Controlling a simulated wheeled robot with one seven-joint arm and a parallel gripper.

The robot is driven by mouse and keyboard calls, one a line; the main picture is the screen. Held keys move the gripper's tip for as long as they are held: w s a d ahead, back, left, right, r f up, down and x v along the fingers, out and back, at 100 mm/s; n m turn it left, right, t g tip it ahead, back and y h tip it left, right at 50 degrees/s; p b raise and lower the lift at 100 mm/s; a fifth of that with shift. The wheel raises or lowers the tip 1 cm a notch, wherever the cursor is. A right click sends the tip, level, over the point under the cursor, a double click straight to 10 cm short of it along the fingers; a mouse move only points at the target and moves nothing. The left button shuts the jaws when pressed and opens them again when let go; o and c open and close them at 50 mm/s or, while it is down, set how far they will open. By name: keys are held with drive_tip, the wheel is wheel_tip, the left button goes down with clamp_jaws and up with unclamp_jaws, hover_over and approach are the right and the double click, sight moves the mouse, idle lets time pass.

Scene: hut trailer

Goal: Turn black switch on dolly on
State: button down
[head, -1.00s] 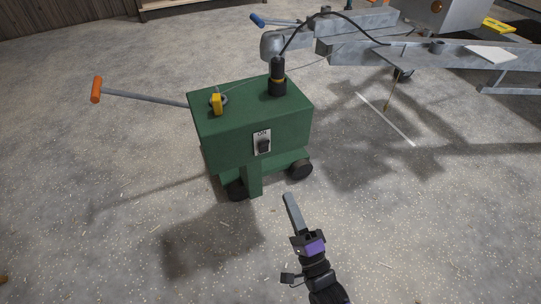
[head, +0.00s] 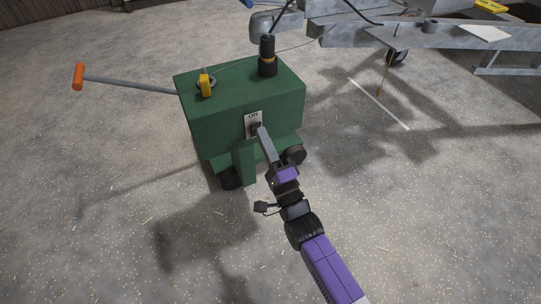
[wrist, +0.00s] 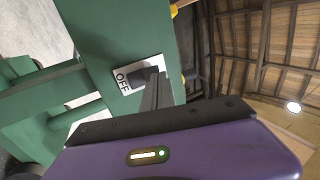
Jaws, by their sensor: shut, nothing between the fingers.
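The green dolly (head: 220,125) stands on the floor in the head view, left of centre. Its front face carries a white switch plate (head: 253,117) marked ON at the top. The black switch (head: 254,128) on it is partly hidden by my fingertips. In the wrist view the plate (wrist: 123,84) shows the word OFF, and the black switch (wrist: 145,75) is at the finger ends. My gripper (head: 259,131) is shut and empty, its tips at the lower part of the switch. I cannot tell whether they touch it.
A handle with an orange grip (head: 78,77) sticks out left of the dolly. A yellow item (head: 205,85) and a black plug (head: 267,55) sit on its top. A grey metal trailer frame (head: 350,30) stands behind right. Floor in front is clear.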

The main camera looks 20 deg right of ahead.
drive_tip(key=shift+w+r, duration=0.2)
drive_tip(key=shift+w, duration=0.2)
drive_tip(key=r+p, duration=0.1)
drive_tip(key=p, duration=0.2)
drive_tip(key=shift+g, duration=0.4)
drive_tip(key=g+p, duration=0.1)
drive_tip(key=p, duration=0.1)
drive_tip(key=g+p, duration=0.1)
drive_tip(key=p, duration=0.2)
drive_tip(key=shift+w+r, duration=0.25)
drive_tip(key=shift+r, duration=0.15)
drive_tip(key=shift+w+f, duration=0.1)
